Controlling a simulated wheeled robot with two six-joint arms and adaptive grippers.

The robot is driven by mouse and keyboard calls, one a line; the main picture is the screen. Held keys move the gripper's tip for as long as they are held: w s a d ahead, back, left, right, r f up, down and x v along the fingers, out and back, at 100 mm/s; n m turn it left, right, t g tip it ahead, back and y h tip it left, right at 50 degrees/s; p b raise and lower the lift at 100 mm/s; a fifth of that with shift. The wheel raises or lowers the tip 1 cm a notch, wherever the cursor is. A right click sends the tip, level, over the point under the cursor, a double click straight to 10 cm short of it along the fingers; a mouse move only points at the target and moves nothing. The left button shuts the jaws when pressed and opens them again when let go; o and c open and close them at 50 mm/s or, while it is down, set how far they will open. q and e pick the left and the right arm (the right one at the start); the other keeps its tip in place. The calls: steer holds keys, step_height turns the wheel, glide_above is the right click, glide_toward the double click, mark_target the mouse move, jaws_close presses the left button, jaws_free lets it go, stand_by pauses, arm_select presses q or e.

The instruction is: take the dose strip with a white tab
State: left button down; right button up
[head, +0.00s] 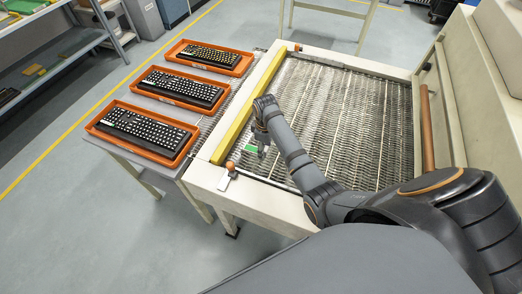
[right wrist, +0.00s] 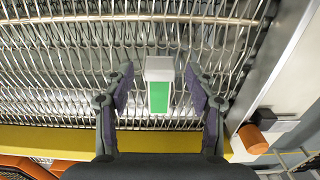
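The dose strip (right wrist: 159,97) has a green face and a white tab (right wrist: 159,68) at its far end in the right wrist view. It lies on the wire mesh belt, and its green part (head: 250,148) shows small in the head view. My right gripper (right wrist: 160,72) is open, with one finger on each side of the strip and a gap on both sides. In the head view my right gripper (head: 262,150) points down over the belt and partly hides the strip. My left gripper is in neither view.
A yellow bar (head: 249,108) runs along the belt's left edge, with an orange knob (head: 230,166) at its near end. Three orange trays (head: 115,148) with black keyboards stand left of it. The mesh belt (head: 352,115) is clear to the right.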

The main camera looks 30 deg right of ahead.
steer(key=c, duration=0.9)
steer(key=shift+r, duration=0.25)
step_height(320, 180, up, 2)
steer(key=shift+w+r, duration=0.1)
steer(key=shift+r, duration=0.05)
steer(key=s+r+p, duration=0.2)
steer(key=s+r, duration=0.1)
steer(key=s, duration=0.1)
steer(key=s+r+p, duration=0.2)
steer(key=s+r, duration=0.2)
steer(key=s, duration=0.1)
steer(key=s+a+r+p, duration=0.1)
steer(key=s+r+p, duration=0.1)
steer(key=s, duration=0.3)
steer(key=shift+s+r, duration=0.1)
steer(key=shift+r, duration=0.55)
